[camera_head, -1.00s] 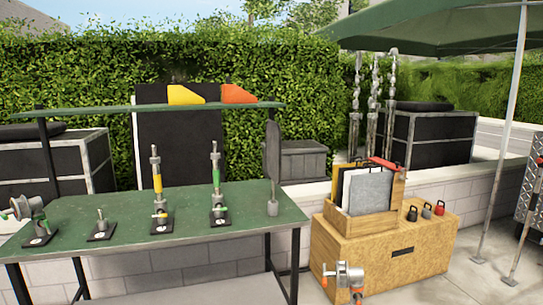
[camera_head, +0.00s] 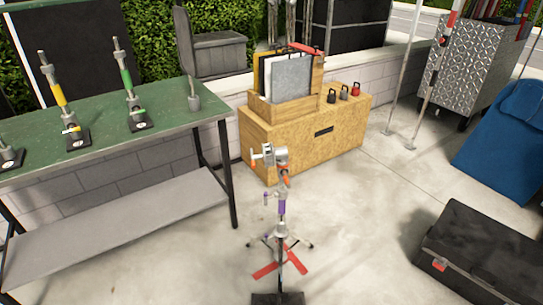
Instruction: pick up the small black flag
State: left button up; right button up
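A wooden box (camera_head: 260,107) on a plywood crate holds several upright flat panels. A grey panel (camera_head: 292,80) is at the front, with a white one and a yellow-edged one (camera_head: 257,72) behind it. A dark panel (camera_head: 267,72) shows only as a narrow strip among them, mostly covered by the lighter panels. I cannot tell for sure whether it is the small black flag. A red piece (camera_head: 304,48) lies at the top right of the panels. Neither of my grippers is in view.
A stand (camera_head: 281,205) with a grip head and red legs stands in front of the plywood crate (camera_head: 335,128). The green table (camera_head: 160,108) is on the left. A black case (camera_head: 485,245) and a blue covered thing (camera_head: 510,130) are at right. Bare floor lies around the stand.

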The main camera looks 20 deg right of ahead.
aim_at(182, 20)
jog(key=i+j+z, duration=0.15)
jog(key=z, duration=0.3)
jog(key=i+j+z, duration=0.15)
jog(key=z, duration=0.25)
jog(key=i+j+z, duration=0.1)
jog(key=j+z, duration=0.15)
jog(key=z, duration=0.2)
